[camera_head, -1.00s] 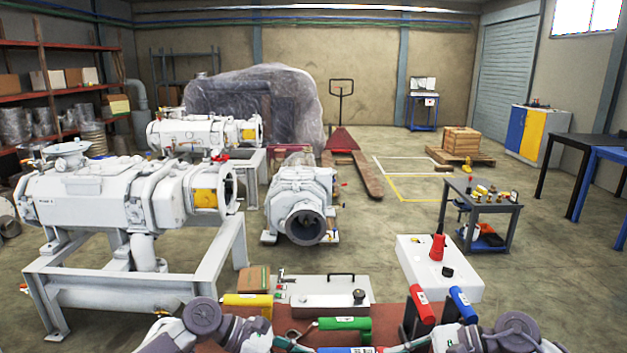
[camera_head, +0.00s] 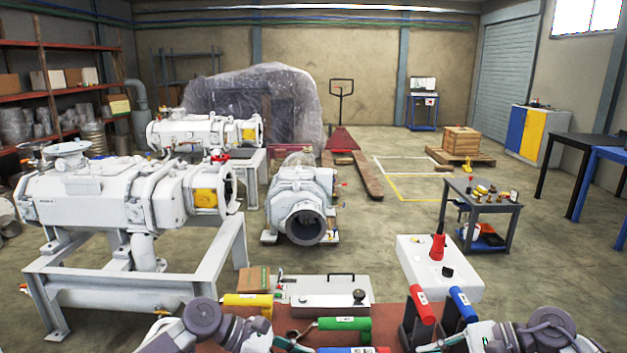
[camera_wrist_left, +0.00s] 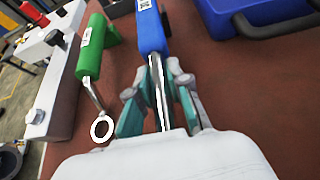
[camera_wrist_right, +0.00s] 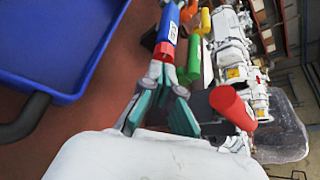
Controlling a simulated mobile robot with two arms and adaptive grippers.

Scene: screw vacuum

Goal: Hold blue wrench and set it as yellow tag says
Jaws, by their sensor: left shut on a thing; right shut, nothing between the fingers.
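The blue wrench (camera_head: 350,350) lies low in the head view, with a red end at the right of its handle. Its blue handle (camera_wrist_left: 151,30) and metal shaft show in the left wrist view. My left gripper (camera_wrist_left: 157,95) is shut on that shaft. My left gripper also shows in the head view (camera_head: 293,343). My right gripper (camera_wrist_right: 165,85) is shut and empty, just short of the red end of the blue handle (camera_wrist_right: 168,22). It is low in the head view (camera_head: 428,347). I cannot make out a yellow tag.
Green-handled (camera_head: 345,324) and yellow-handled (camera_head: 247,299) wrenches lie close by on the red-brown bench. A red handle (camera_head: 421,304) and another blue handle (camera_head: 463,303) stand by a white box (camera_head: 432,262).

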